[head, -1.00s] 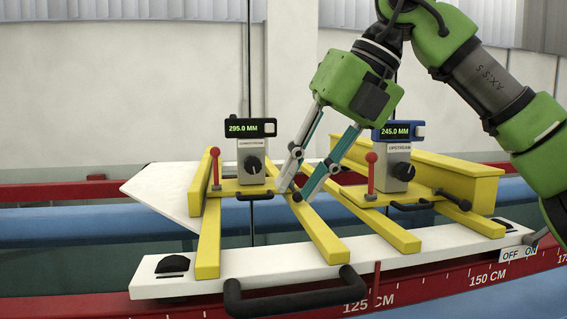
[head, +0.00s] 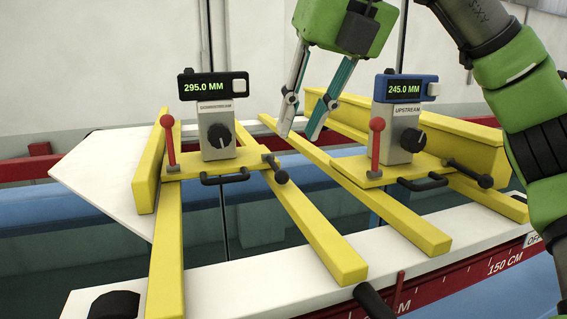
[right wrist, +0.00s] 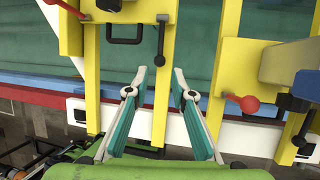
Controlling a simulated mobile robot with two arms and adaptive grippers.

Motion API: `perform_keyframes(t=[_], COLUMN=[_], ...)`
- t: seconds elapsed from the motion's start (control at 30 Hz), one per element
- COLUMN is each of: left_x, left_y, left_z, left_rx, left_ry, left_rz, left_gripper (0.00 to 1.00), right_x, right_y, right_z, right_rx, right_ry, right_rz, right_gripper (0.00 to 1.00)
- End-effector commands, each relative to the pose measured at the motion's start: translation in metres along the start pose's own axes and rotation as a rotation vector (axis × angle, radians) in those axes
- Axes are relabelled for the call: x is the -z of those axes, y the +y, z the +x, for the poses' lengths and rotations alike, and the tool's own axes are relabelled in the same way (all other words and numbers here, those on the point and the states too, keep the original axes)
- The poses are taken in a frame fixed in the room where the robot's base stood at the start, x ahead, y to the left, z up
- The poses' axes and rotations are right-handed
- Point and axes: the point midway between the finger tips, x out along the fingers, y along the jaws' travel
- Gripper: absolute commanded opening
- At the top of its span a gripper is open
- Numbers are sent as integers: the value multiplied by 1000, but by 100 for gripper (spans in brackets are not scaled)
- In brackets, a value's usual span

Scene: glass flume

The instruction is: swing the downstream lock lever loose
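The downstream carriage has a gauge (head: 214,88) reading 295.0 MM. On its yellow plate stand an upright red-knobbed lever (head: 170,142) at the left and a short black lever with a ball end (head: 276,169) at the right; which one is the lock is not marked. The black lever (right wrist: 160,42) also shows in the right wrist view, pointing toward my fingers. My right gripper (head: 298,131) is open and empty, above and behind the black lever in the head view, apart from it. The right wrist view shows its two spread fingertips (right wrist: 159,78). My left gripper is out of view.
The upstream carriage (head: 406,88), reading 245.0 MM, stands close on the right with its own red lever (head: 375,145) and black lever (head: 468,174). Yellow rails (head: 320,240) and black handles (head: 225,176) lie around. A white board (head: 115,165) extends left.

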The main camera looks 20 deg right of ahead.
Motion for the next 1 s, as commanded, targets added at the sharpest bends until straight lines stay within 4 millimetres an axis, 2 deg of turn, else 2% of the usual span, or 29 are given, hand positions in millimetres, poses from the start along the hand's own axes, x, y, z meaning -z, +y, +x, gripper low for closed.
perform_keyframes(t=[0.03, 0.33, 0.53, 0.7, 0.93, 0.97, 1.0], left_x=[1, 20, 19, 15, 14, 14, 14], left_y=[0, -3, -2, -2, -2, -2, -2], left_z=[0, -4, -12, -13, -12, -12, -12], left_rx=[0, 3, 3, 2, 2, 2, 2], left_ry=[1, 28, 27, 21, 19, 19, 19], left_rz=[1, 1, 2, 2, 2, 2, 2], left_gripper=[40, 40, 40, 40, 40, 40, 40], right_x=[0, 0, 0, 0, 0, 0, 0], right_y=[0, 0, 0, 0, 0, 0, 0], right_z=[10, 52, 74, 83, 84, 84, 84], right_rx=[-1, -1, 0, -1, -1, -1, -1], right_ry=[5, 4, 2, 0, 0, 0, 0], right_rz=[-1, -1, 1, 1, 1, 1, 1], right_gripper=[23, 23, 23, 23, 23, 20, 10])
